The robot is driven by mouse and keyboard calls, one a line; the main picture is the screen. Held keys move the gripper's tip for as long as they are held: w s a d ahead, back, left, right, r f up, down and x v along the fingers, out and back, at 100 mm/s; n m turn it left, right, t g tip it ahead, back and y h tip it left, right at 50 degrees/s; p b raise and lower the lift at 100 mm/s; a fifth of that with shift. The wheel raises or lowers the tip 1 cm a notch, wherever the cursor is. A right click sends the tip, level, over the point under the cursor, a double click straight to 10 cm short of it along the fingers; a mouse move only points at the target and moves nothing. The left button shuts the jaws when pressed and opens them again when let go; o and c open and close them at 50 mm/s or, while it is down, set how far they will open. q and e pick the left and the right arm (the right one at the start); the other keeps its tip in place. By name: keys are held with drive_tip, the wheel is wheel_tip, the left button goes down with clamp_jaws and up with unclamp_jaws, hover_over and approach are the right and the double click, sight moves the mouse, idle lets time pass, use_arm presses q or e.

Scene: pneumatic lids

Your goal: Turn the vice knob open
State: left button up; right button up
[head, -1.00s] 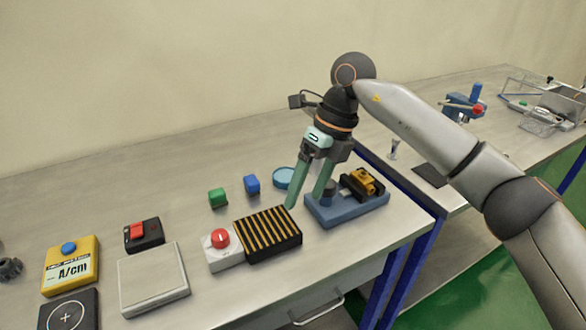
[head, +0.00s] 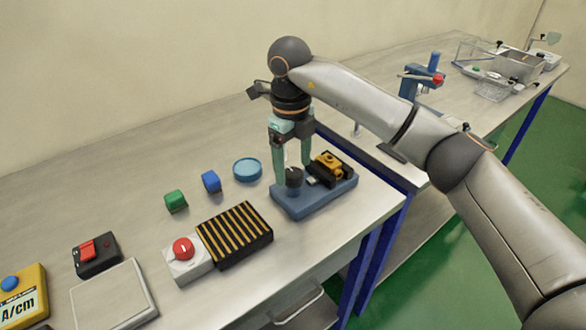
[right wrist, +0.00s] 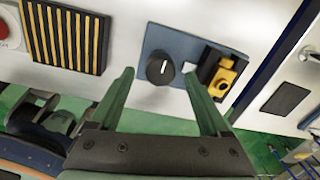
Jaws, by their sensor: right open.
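The vice has a blue base (head: 300,206) near the table's right edge. A round black knob (head: 294,178) stands on its left part, and a black and yellow clamp (head: 329,167) sits on its right part. My right gripper (head: 294,171) points down over the knob, open, with one finger on each side of it. In the right wrist view the knob (right wrist: 160,69), with a white mark on top, shows between the two spread fingertips (right wrist: 159,74), with a gap on both sides. I cannot tell the exact height of the fingertips. My left gripper is not in view.
A black and yellow striped block (head: 236,235) and a red-knobbed switch box (head: 186,262) stand left of the vice. A blue dish (head: 247,170), a blue cube (head: 211,181) and a green cube (head: 175,200) lie behind. A second table (head: 470,110) stands at the right.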

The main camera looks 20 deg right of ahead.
drive_tip(key=shift+f, duration=1)
clamp_jaws()
